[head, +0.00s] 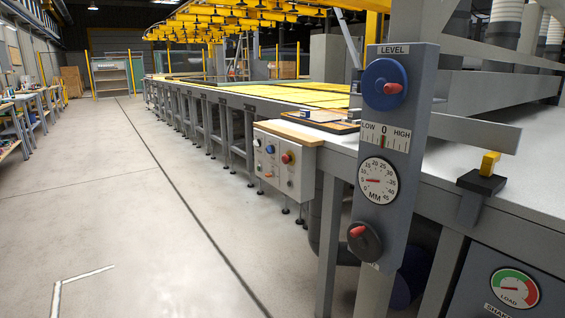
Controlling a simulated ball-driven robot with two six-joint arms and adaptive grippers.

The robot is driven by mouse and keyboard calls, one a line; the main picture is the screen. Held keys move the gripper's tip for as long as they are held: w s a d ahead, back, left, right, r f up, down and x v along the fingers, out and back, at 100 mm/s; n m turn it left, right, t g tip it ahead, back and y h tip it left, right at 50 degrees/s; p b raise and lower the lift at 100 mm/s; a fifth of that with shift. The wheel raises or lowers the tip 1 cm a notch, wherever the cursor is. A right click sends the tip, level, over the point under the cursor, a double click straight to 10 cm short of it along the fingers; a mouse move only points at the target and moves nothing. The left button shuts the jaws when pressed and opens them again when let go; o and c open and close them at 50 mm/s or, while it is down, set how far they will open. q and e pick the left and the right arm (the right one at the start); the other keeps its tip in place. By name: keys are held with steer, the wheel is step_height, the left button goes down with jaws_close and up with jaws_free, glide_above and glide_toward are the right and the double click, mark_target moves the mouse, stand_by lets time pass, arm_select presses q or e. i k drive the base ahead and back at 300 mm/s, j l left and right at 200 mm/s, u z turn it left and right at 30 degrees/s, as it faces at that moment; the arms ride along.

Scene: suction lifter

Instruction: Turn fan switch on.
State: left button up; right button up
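No switch carries a readable fan label, so I cannot tell which control is the fan switch. A grey control post (401,135) stands close on the right. It bears a blue LEVEL knob (388,84) with a red handle, a LOW-HIGH scale (386,136), an MM dial (378,181), and a black knob (364,241) with a red handle pointing left. The label below the black knob is mostly hidden. A grey control box (285,160) with several buttons and knobs hangs at the table's side. A yellow lever (489,163) rises from a black base. Neither gripper is in view.
A long machine table (340,136) with yellow panels runs into the distance under a yellow overhead frame (240,18). A LOAD gauge (514,288) is at the lower right. The floor (110,190) is clear on the left; workbenches (30,105) line the far left.

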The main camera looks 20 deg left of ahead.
mark_target(270, 149)
steer(key=i+j, duration=0.15)
steer(key=j, duration=0.2)
steer(key=i+j, duration=0.15)
steer(key=j, duration=0.2)
steer(key=i+j, duration=0.15)
steer(key=j, duration=0.25)
steer(key=i+j, duration=0.15)
steer(key=j, duration=0.2)
